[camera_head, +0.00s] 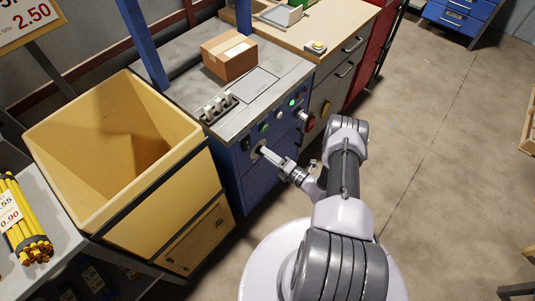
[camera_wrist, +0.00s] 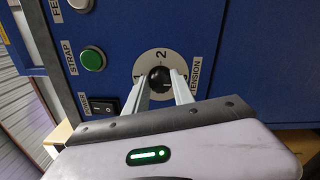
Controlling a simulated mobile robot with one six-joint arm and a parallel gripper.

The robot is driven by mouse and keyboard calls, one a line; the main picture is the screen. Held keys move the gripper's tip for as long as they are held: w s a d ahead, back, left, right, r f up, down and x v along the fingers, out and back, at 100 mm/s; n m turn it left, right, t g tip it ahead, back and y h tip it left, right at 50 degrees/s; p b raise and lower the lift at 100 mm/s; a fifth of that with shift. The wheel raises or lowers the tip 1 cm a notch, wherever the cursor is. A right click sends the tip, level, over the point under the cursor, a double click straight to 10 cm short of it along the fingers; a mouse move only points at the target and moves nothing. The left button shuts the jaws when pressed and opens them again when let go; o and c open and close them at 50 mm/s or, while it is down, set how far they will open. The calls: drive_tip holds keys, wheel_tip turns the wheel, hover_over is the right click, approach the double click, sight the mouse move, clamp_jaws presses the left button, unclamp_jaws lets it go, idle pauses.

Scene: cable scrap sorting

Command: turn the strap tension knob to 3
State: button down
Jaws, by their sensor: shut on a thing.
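The strap tension knob (camera_wrist: 160,79) is a round black knob on a white dial plate (camera_wrist: 158,60) marked TENSION, on the blue machine front. The numbers 1 and 2 show on the plate; the 3 is mostly hidden by the right finger. My gripper (camera_wrist: 161,88) is shut on the knob, one finger on each side of it. I cannot tell clearly which number the knob points to. In the head view my gripper (camera_head: 263,152) reaches to the blue panel, and the knob is hardly visible there.
Beside the dial sit a green STRAP button (camera_wrist: 92,59) and a black power switch (camera_wrist: 103,107). A red knob (camera_head: 308,122) is on the panel to the right. A cardboard box (camera_head: 229,55) lies on the machine top. A large yellow bin (camera_head: 60,130) stands close on the left.

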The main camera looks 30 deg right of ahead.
drive_tip(key=c, duration=1.1)
unclamp_jaws()
drive_tip(key=shift+o, duration=0.2)
drive_tip(key=p+v, duration=0.4)
drive_tip(key=v, duration=1.3)
drive_tip(key=shift+s, duration=0.25)
drive_tip(key=shift+d+r, duration=0.1)
